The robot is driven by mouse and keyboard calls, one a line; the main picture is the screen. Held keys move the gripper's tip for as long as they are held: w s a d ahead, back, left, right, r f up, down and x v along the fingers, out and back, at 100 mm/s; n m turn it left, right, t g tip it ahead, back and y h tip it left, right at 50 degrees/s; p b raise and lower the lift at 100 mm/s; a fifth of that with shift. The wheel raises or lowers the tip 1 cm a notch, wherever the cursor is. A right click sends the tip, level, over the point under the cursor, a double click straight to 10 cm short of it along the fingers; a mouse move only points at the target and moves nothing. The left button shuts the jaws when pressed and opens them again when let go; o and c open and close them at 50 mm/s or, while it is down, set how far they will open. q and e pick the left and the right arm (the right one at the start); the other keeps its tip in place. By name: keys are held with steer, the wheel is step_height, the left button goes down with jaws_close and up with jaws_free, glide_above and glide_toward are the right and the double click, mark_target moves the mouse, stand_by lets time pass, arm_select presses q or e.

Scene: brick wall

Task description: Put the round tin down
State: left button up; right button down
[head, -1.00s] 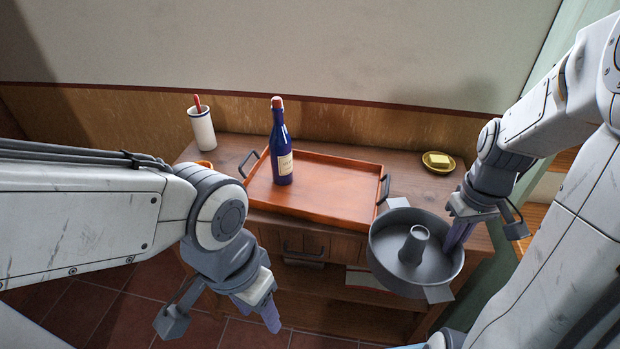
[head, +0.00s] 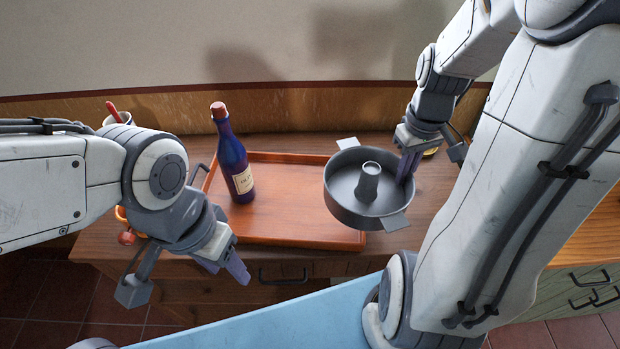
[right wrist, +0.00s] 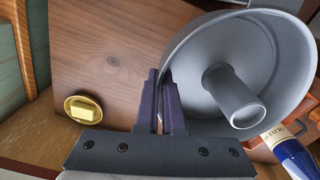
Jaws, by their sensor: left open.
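The round tin (head: 345,190) is a grey ring pan with a central tube and flat side tabs. In the head view it is level, over the right end of the orange tray and the sideboard top beside it. My right gripper (head: 407,166) is shut on its right rim. In the right wrist view the tin (right wrist: 235,96) has its wall between the fingers (right wrist: 161,85). I cannot tell whether its underside touches anything. My left gripper (head: 235,272) is open and empty, in front of the sideboard's front edge.
The orange tray (head: 285,195) holds a blue bottle (head: 236,165), left of the tin. A cup with a red handle (head: 117,116) is partly behind my left arm. A yellow dish (right wrist: 80,110) sits on the wooden sideboard (right wrist: 105,60), which has bare room around it.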

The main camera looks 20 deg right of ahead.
steer(key=w+a+f, duration=0.2)
steer(key=w, duration=0.1)
steer(key=w+a+f+p, duration=0.1)
steer(key=w+a+f, duration=0.1)
steer(key=w, duration=0.1)
steer(key=w+a+f, duration=0.2)
steer(key=w, duration=0.1)
steer(key=shift+w+a+f+p, duration=0.1)
steer(key=shift+a+f+p, duration=0.25)
steer(key=shift+w+a+f, duration=0.1)
steer(key=shift+f, duration=0.1)
steer(key=shift+f+p, duration=0.35)
steer(key=shift+f, duration=1.6)
steer(key=shift+f, duration=0.15)
steer(key=c, duration=1.3)
jaws_free()
